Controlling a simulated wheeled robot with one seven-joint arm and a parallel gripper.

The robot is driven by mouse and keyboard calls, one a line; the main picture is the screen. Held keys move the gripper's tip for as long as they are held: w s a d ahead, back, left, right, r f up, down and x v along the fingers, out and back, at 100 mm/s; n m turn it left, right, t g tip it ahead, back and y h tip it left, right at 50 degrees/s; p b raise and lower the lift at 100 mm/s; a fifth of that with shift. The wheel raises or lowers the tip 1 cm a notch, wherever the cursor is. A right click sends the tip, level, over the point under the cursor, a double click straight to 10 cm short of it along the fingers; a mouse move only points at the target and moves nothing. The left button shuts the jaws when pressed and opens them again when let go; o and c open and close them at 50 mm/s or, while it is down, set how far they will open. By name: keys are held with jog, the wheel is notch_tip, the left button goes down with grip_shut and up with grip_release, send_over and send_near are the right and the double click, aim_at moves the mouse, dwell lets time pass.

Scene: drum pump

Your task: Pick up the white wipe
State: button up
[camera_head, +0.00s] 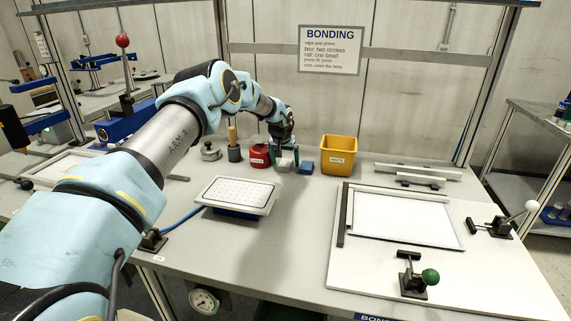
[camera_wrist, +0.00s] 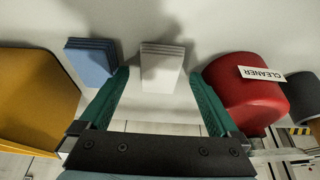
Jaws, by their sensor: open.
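The white wipe (camera_wrist: 162,66) is a small folded, layered stack. In the wrist view it stands between the tips of my gripper's two green fingers. My gripper (camera_wrist: 157,80) is open, with a gap visible between the wipe and each finger. In the head view my gripper (camera_head: 284,153) reaches down at the back of the bench, and the white wipe (camera_head: 284,164) shows only partly below it. A similar blue folded stack (camera_wrist: 91,60) stands close outside the left finger in the wrist view; it also shows in the head view (camera_head: 306,167).
A red cleaner container (camera_wrist: 248,92) is close beside the right finger in the wrist view. A yellow bin (camera_head: 340,155) stands right of the blue stack in the head view. A perforated white plate (camera_head: 238,194) and a framed fixture (camera_head: 406,191) are nearer the front.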

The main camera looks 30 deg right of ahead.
jog(key=shift+c, duration=0.3)
jog(key=c, duration=1.4)
